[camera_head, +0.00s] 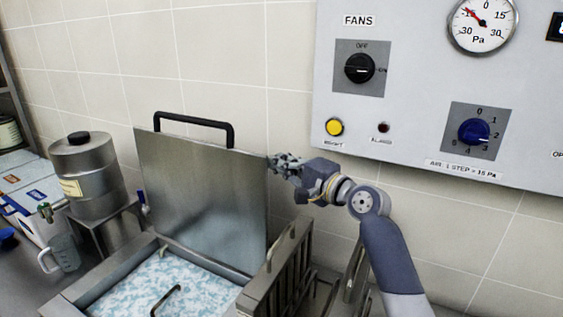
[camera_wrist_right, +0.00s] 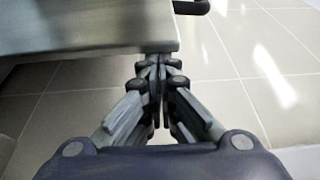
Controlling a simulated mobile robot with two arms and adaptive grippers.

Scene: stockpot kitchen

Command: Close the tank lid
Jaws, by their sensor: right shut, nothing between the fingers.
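The tank lid (camera_head: 205,195) is a flat steel panel with a black bar handle (camera_head: 195,119) along its top edge. It stands raised, nearly upright, at the back of the open tank (camera_head: 110,275), which holds a blue-and-white mass. My right gripper (camera_head: 275,163) is shut and empty at the lid's upper right edge. In the right wrist view the shut fingertips (camera_wrist_right: 160,62) are close to the lid's edge (camera_wrist_right: 90,30); I cannot tell whether they touch. Part of the black handle (camera_wrist_right: 192,7) shows above them. My left gripper is not in view.
A control panel (camera_head: 430,100) with knobs and a gauge is on the tiled wall above my right arm. A metal canister (camera_head: 88,180) stands on a stand left of the lid, with a clear jug (camera_head: 62,254) nearby. A slatted metal rack (camera_head: 285,270) borders the tank's right side.

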